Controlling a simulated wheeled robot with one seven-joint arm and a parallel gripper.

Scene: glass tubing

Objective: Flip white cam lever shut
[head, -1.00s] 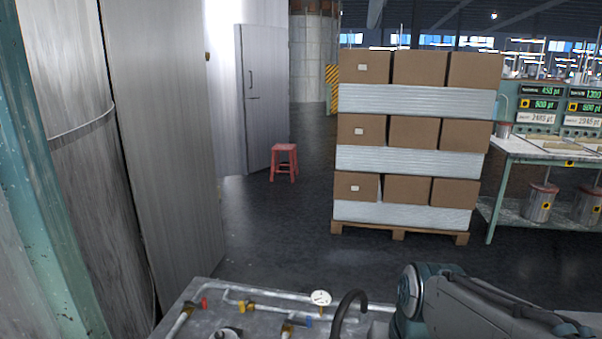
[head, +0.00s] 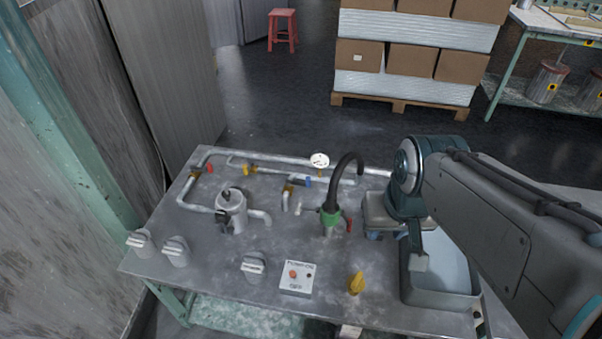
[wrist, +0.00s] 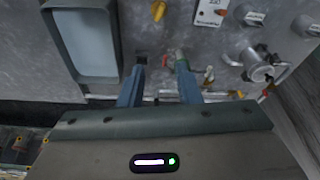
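A small white lever-like piece (head: 297,208) stands on the bench left of the green collar (head: 331,217) of a black curved spout; I take it for the white cam lever, but it is too small to tell its position. In the wrist view a pale piece (wrist: 208,75) shows right of the green collar (wrist: 180,56). My gripper (wrist: 160,67) is open with nothing seen between its blue fingers, the right fingertip close to the green collar. In the head view my gripper (head: 373,236) is largely hidden by my arm, right of the spout.
A grey tray (wrist: 118,38) lies beside my gripper. A small red handle (head: 349,225) stands near the spout.

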